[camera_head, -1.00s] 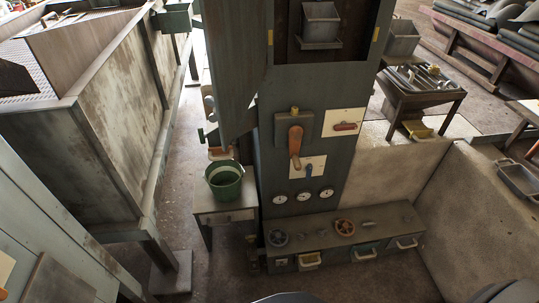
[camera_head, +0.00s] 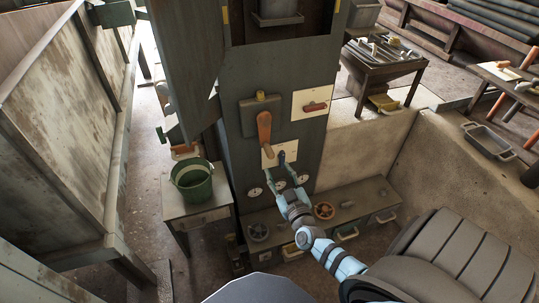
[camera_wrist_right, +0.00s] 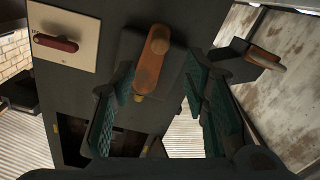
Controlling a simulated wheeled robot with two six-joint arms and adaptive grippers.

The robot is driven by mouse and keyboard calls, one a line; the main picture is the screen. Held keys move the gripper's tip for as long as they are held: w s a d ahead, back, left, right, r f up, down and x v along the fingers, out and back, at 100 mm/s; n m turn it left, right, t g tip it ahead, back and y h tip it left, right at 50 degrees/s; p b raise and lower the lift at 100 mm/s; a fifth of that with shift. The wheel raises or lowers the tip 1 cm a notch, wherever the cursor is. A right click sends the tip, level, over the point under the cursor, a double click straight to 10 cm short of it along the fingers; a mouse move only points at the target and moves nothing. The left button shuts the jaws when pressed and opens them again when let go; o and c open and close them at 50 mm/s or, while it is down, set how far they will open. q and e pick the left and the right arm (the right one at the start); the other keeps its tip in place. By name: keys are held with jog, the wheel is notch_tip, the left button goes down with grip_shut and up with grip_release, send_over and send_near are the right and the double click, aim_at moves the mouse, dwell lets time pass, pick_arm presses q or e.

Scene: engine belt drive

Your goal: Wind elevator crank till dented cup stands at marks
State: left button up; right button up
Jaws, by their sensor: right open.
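The elevator crank (camera_head: 264,130), with an orange-brown handle hanging down from a dark box, is on the front of the dark cabinet. It also shows in the right wrist view (camera_wrist_right: 152,62). The grey cup (camera_head: 277,8) stands in the cabinet's upper opening, its top cut off by the frame edge; I cannot make out a dent. Yellow marks (camera_head: 225,15) flank the opening. My right gripper (camera_head: 280,158) is open just below the handle. In the wrist view its green-padded fingers (camera_wrist_right: 160,70) stand either side of the handle, apparently not touching. My left gripper is not in view.
A red-handled switch plate (camera_head: 312,102) is right of the crank. Gauges (camera_head: 255,192) and a low bench with valve wheels (camera_head: 324,210) are below. A green bucket (camera_head: 192,183) stands on a small table at left. The hanging dark door panel (camera_head: 180,70) is left of the crank.

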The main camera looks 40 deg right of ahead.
aim_at(272, 157)
jog(key=b+x, duration=0.2)
jog(key=x, duration=0.2)
jog(key=b+x, duration=0.1)
jog(key=x, duration=0.4)
jog(key=shift+w+d+f+b, duration=0.2)
jog(key=shift+w+f+b, duration=0.05)
jog(key=shift+b, duration=0.15)
jog(key=shift+w+d+r, duration=0.1)
jog(key=shift+w, duration=0.2)
grip_shut()
